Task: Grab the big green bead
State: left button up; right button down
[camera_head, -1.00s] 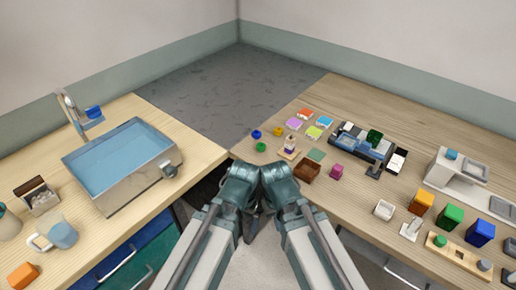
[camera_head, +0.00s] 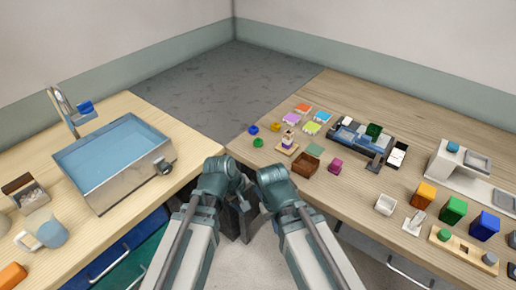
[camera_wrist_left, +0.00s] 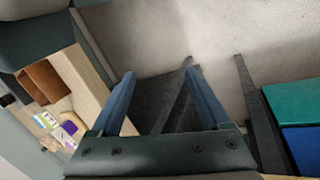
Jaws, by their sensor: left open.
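The green bead (camera_head: 258,143) lies on the right-hand wooden table near its left corner, below a blue bead (camera_head: 253,129) and a yellow bead (camera_head: 275,127). My left gripper (camera_head: 244,203) is in front of the table edge, below and apart from the green bead. In the left wrist view, its two blue fingers (camera_wrist_left: 160,76) are spread with nothing between them, above the floor. My right gripper is close beside it in the head view, its fingers too small and overlapped to read. I cannot pick out the green bead in the left wrist view.
A brown box (camera_head: 305,165), a magenta cube (camera_head: 335,166) and a small wooden stand (camera_head: 287,149) are right of the beads. Coloured tiles (camera_head: 312,128) lie behind. A sink (camera_head: 115,165) is on the left counter. A floor gap separates the counters.

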pick_arm(q)
jog(key=w+r+n+t+h+b, duration=0.2)
jog(key=w+n+t+h+b, duration=0.15)
jog(key=w+n, duration=0.65)
jog(key=n+t+b, duration=0.2)
jog(key=n+t, duration=0.4)
jog(key=n, duration=0.7)
send_near(256, 142)
jog(key=shift+g+h, duration=0.25)
jog(key=shift+g, duration=0.2)
jog(key=b+x, duration=0.2)
jog(key=x, duration=0.1)
jog(key=b+x, duration=0.1)
jog(key=shift+w+a+f, duration=0.1)
jog(key=shift+w+f, duration=0.25)
jog(key=shift+f, duration=0.15)
jog(key=shift+w+d, duration=0.35)
jog(key=shift+w, duration=0.15)
jog(key=x, duration=0.2)
jog(key=b+x, duration=0.1)
jog(key=x, duration=0.1)
jog(key=shift+w+d+r, duration=0.1)
jog(key=shift+w+r, duration=0.1)
jog(key=shift+r, duration=0.1)
jog(key=shift+c, duration=0.6)
grip_shut()
